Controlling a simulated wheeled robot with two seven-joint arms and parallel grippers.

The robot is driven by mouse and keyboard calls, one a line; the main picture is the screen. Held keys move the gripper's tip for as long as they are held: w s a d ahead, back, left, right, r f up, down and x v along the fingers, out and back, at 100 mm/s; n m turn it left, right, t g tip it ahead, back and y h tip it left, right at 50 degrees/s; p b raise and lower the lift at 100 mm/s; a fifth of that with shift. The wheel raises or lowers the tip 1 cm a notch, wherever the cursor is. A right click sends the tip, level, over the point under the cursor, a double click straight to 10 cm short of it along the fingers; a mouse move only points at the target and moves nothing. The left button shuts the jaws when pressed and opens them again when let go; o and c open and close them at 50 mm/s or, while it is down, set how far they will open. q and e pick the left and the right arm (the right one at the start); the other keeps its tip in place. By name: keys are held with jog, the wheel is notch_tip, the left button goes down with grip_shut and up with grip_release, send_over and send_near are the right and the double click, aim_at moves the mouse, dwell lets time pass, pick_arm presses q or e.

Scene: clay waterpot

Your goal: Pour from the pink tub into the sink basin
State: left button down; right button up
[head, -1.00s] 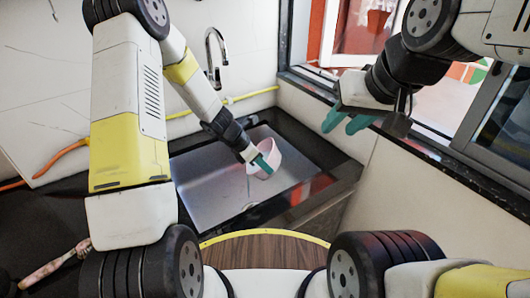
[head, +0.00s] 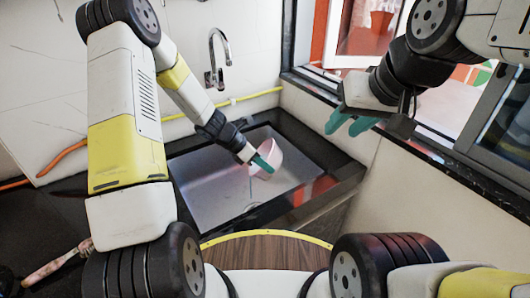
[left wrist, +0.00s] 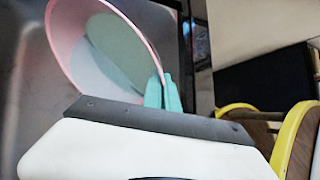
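The pink tub (head: 269,157) is tilted in the air over the sink basin (head: 205,180), towards its right side in the head view. My left gripper (head: 261,163) is shut on the tub's wall near the rim, with its teal fingers at the edge. In the left wrist view the tub (left wrist: 66,48) shows its open mouth and a grey-green content or shaded inside. The left fingertips (left wrist: 163,92) meet the rim there. A thin dark line hangs below the tub; I cannot tell if it is liquid. My right gripper (head: 350,123) is open and empty by the window, away from the sink.
A chrome faucet (head: 217,60) stands behind the basin. A yellow hose (head: 240,99) runs along the wall. The window sill (head: 440,155) lies under my right gripper. A brush-like tool (head: 60,262) lies on the dark counter at the left.

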pick_arm(q)
jog(key=shift+a, duration=0.15)
jog(key=shift+a+r+h, duration=0.15)
jog(key=shift+a+h, duration=0.1)
jog(key=shift+h, duration=0.45)
dwell(0.4)
jog(key=shift+w+a+h, duration=0.1)
jog(key=shift+a+h, duration=0.15)
jog(key=shift+h, duration=0.05)
jog(key=shift+a+r+h, duration=0.15)
jog(key=shift+h, duration=0.15)
jog(key=shift+a, duration=0.15)
dwell(0.3)
jog(key=shift+w+a+r+h, duration=0.1)
jog(key=shift+a+r+h, duration=0.25)
jog(key=shift+h, duration=0.35)
jog(key=shift+a+n, duration=0.1)
jog(key=shift+n, duration=0.2)
jog(key=shift+w+a+r+g+h, duration=0.1)
jog(key=shift+a+r+g+h, duration=0.25)
jog(key=shift+h, duration=0.35)
